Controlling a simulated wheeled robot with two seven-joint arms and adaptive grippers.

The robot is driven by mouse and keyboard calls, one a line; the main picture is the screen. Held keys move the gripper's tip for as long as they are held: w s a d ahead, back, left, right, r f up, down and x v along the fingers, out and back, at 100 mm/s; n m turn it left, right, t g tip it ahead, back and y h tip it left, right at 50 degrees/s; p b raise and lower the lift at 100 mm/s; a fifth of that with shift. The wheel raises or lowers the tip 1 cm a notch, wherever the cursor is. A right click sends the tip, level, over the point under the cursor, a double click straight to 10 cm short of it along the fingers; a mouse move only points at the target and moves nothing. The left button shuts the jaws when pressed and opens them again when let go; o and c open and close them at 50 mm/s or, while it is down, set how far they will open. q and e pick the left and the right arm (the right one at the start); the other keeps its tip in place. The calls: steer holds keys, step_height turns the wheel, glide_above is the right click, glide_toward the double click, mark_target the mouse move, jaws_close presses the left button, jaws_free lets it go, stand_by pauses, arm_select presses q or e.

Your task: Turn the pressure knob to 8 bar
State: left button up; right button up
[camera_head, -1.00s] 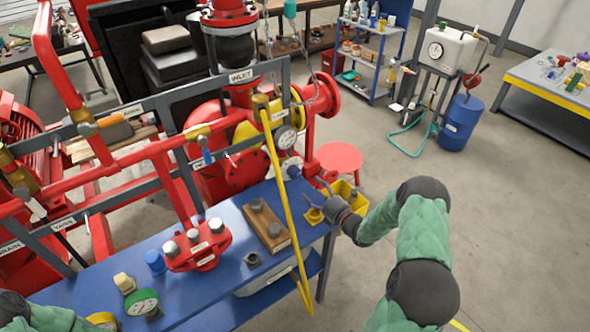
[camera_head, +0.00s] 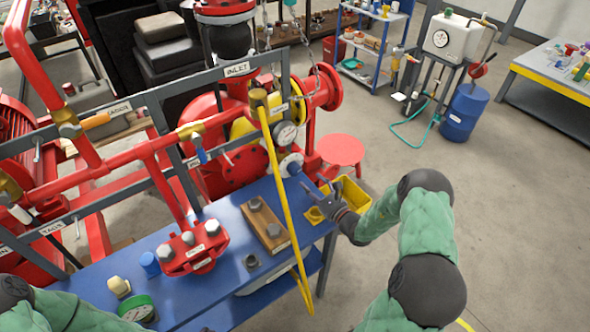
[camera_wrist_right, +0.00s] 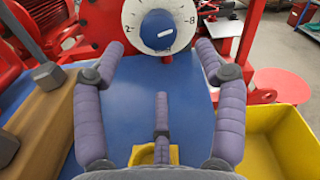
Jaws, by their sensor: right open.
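The pressure knob (camera_wrist_right: 158,29) is a blue knob on a round white dial plate (camera_wrist_right: 133,12) with printed marks. An 8 shows at the plate's right side. I cannot clearly read where the knob points. In the head view the knob (camera_head: 294,168) sits at the right end of the pump skid, below a pressure gauge (camera_head: 286,134). My right gripper (camera_head: 323,188) is open and empty, in front of the dial and apart from it. In the right wrist view its fingers (camera_wrist_right: 160,50) spread to both sides below the knob. My left gripper is out of view.
A yellow bin (camera_head: 358,197) lies just below and right of my right gripper. The blue bench (camera_head: 222,285) carries a wooden block (camera_head: 265,228) with bolts and a red flange part (camera_head: 191,262). A yellow hose (camera_head: 277,190) hangs left of the knob. A red stool (camera_head: 341,150) stands behind.

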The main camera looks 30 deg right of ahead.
mark_target(297, 173)
steer(key=w, duration=0.6)
steer(key=w+a+b, duration=0.1)
steer(key=w, duration=0.2)
steer(key=shift+w, duration=0.4)
steer(key=shift+a, duration=0.1)
steer(key=c, duration=1.1)
